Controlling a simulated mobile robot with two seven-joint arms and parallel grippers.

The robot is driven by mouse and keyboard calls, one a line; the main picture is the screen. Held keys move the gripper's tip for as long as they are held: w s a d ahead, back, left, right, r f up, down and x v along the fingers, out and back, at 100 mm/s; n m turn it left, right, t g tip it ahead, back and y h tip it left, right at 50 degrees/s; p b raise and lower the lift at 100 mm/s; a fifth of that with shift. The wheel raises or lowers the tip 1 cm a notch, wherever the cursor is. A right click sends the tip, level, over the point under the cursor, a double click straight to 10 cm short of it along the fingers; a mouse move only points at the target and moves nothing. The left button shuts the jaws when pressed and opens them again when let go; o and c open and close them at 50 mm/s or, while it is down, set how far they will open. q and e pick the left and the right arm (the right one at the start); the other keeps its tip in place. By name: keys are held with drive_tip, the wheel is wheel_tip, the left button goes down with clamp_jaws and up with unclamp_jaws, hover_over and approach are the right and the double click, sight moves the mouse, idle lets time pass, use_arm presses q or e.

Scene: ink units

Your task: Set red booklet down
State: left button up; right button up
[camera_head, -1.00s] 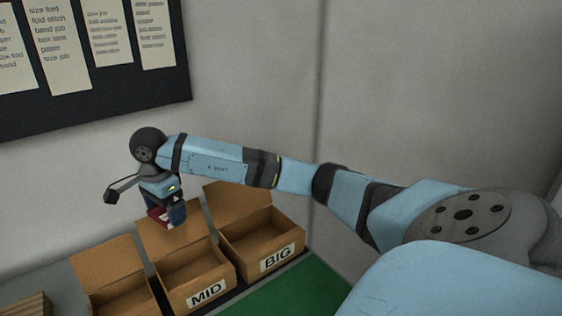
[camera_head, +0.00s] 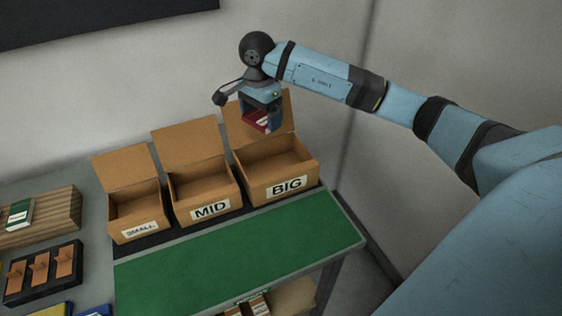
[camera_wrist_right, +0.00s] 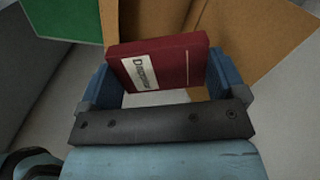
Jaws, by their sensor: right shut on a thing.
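The red booklet (camera_head: 256,121) is held in my right gripper (camera_head: 262,118), up in the air over the back of the BIG box (camera_head: 288,186) in the head view. In the right wrist view the red booklet (camera_wrist_right: 170,66), with a white label, sits between the two blue fingers of my right gripper (camera_wrist_right: 172,85), which are shut on it. Brown cardboard of a box fills the area behind it there. The BIG box is open, its lid up at the back, and the part of its inside that shows is empty. My left gripper is not in view.
The MID box (camera_head: 209,207) and the SMALL box (camera_head: 138,229) stand open left of the BIG box. A clear green mat (camera_head: 240,258) lies in front. A wooden block with a green booklet (camera_head: 19,215) and a black rack (camera_head: 43,273) are at the left.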

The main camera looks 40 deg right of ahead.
sight(264, 170)
wheel_tip(264, 170, down, 20)
drive_tip(key=shift+r+p, duration=0.15)
drive_tip(key=shift+p, duration=0.6)
drive_tip(key=o, duration=0.5)
drive_tip(key=shift+f, duration=0.2)
drive_tip(key=shift+o, duration=0.7)
drive_tip(key=shift+r, duration=0.25)
wheel_tip(264, 170, up, 12)
drive_tip(key=b, duration=0.1)
drive_tip(key=shift+a, duration=0.1)
